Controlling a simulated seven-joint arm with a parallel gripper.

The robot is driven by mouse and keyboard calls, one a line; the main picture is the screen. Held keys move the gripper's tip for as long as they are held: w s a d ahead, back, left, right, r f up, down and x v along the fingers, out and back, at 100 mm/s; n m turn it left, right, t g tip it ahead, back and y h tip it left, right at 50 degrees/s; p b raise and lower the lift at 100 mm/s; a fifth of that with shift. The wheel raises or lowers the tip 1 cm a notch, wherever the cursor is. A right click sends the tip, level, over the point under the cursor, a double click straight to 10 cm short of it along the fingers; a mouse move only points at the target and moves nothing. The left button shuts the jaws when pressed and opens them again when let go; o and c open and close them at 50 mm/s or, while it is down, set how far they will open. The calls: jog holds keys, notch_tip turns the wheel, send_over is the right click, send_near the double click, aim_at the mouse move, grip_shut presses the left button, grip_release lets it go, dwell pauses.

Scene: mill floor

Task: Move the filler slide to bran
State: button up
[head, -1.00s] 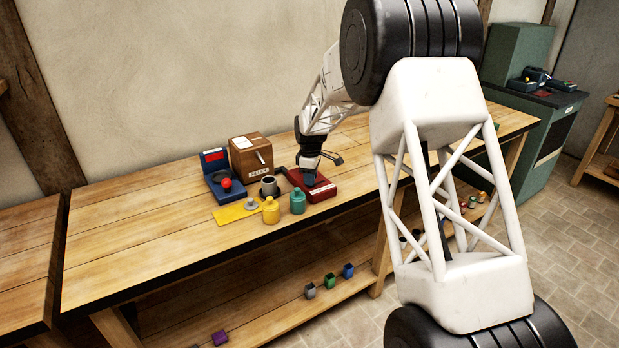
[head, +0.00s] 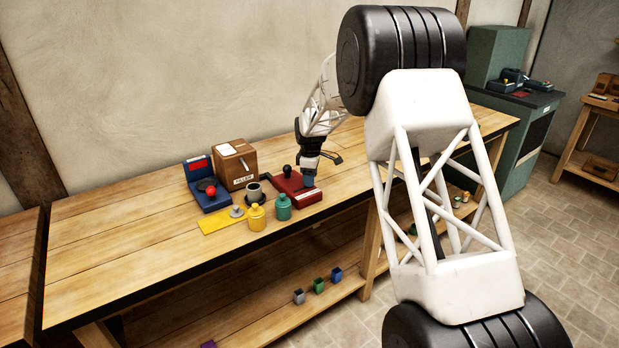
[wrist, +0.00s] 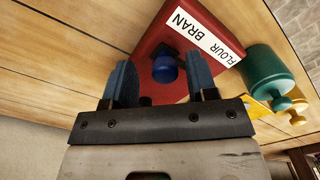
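The slide is a red block (head: 303,201) on the bench with a dark upright knob (head: 287,171) at its back left. In the wrist view the red base (wrist: 150,47) carries a white label (wrist: 207,34) reading FLOUR and BRAN, and the knob looks dark blue (wrist: 165,69). Which word the knob stands at I cannot tell. My gripper (head: 310,178) hangs just right of the knob in the head view. In the wrist view its two blue fingers (wrist: 160,80) are apart and empty, with the knob beyond the gap between them.
A grey cup (head: 254,194), teal jar (head: 283,208) and yellow jar (head: 256,217) stand close to the slide. A blue unit with a red knob (head: 204,188) and a yellow plate (head: 222,219) lie further left. The bench (head: 120,230) is clear at far left.

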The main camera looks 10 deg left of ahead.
jog(key=shift+r, duration=0.1)
jog(key=shift+r, duration=3.8)
